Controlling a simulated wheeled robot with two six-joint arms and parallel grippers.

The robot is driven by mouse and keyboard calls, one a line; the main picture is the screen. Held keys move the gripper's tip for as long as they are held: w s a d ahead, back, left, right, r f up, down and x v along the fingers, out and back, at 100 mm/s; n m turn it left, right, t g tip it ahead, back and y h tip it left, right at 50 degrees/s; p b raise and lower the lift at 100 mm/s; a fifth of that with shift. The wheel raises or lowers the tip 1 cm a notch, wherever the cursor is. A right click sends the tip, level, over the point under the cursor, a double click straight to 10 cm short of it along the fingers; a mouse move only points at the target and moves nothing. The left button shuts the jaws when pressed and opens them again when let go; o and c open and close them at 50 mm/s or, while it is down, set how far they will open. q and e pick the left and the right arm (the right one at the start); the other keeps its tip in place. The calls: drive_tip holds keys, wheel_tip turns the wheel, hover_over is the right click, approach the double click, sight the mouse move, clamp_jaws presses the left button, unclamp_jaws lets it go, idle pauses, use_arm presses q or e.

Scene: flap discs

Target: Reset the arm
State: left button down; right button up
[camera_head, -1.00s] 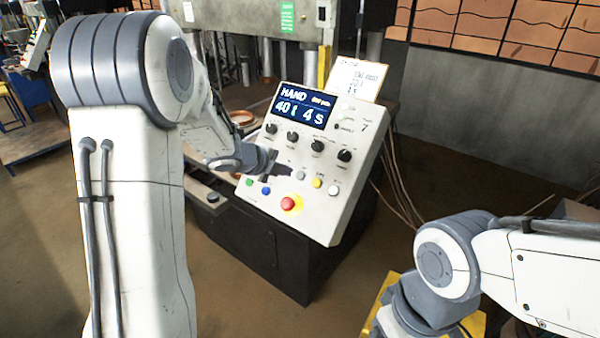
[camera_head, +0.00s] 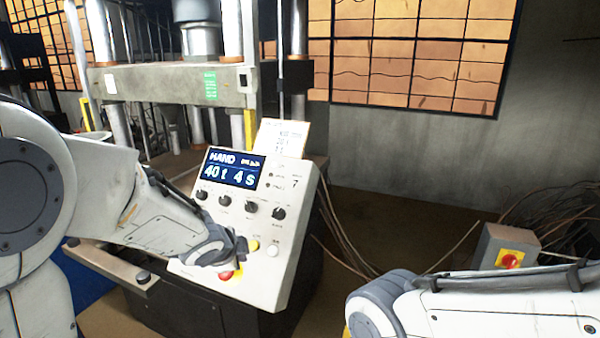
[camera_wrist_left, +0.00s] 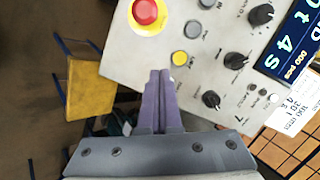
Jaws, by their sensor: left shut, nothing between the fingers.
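My left arm comes in from the left, and its gripper (camera_head: 240,249) is in front of the lower part of a white control panel (camera_head: 258,232), partly hidden by the wrist. In the left wrist view the gripper's purple fingers (camera_wrist_left: 159,76) are shut together with nothing between them. Their tips show just below a yellow button (camera_wrist_left: 180,58) and the red button (camera_wrist_left: 148,12) on its yellow ring. Whether they touch the panel I cannot tell. My right arm enters at the lower right; its gripper is out of view.
The panel's blue display (camera_head: 232,170) reads HAND, 40 t, 4 s, above black knobs (camera_head: 278,213). A paper card (camera_head: 282,138) stands behind it. A press (camera_head: 170,82) rises behind. A grey box (camera_head: 506,246) with a red button and loose cables are at right.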

use_arm(q)
drive_tip(key=s+d+f+n+g+b, duration=0.1)
drive_tip(key=s+d+f+n+g, duration=0.1)
drive_tip(key=s, duration=0.8)
drive_tip(key=s+d+f+n+g+b, duration=0.2)
drive_tip(key=s+d+f+n+g, duration=0.1)
drive_tip(key=s, duration=0.7)
drive_tip(key=s+d+f+n+g+b, duration=0.2)
drive_tip(key=s+d, duration=0.4)
drive_tip(key=s, duration=0.4)
wheel_tip(320, 180, down, 2)
drive_tip(key=shift+d+f+n+g, duration=0.1)
drive_tip(key=shift+d+n+g, duration=0.05)
drive_tip(key=shift+n+g, duration=0.55)
use_arm(e)
wheel_tip(320, 180, down, 7)
drive_tip(key=shift+r, duration=0.2)
